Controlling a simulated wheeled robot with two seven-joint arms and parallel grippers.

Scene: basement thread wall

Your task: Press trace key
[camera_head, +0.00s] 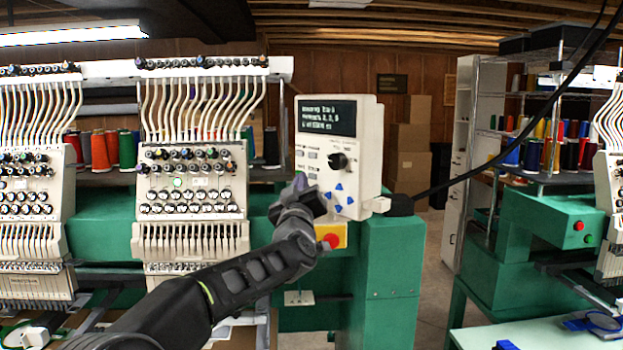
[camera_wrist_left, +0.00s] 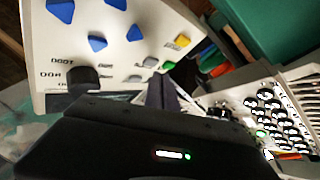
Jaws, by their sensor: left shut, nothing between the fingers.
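The cream control panel (camera_head: 364,132) stands on a green machine post, with a lit dark screen (camera_head: 327,116), a black knob (camera_head: 338,161), small grey keys and blue arrow keys (camera_head: 339,187). My left gripper (camera_head: 300,184) is shut and empty, in front of the panel's lower left part. It hides some keys there. In the left wrist view the panel (camera_wrist_left: 150,22) shows at an angle, with blue keys (camera_wrist_left: 97,44), grey keys, a yellow key (camera_wrist_left: 182,40) and a green key. The shut fingers (camera_wrist_left: 163,90) are close to it; contact cannot be told. The trace key's label is not readable. My right gripper is not in view.
A red button on a yellow box (camera_head: 331,241) sits just below the panel. Embroidery heads (camera_head: 190,185) with threads stand to the left. A black cable (camera_head: 480,165) runs from the panel's right side. A second green machine (camera_head: 560,222) stands at the right.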

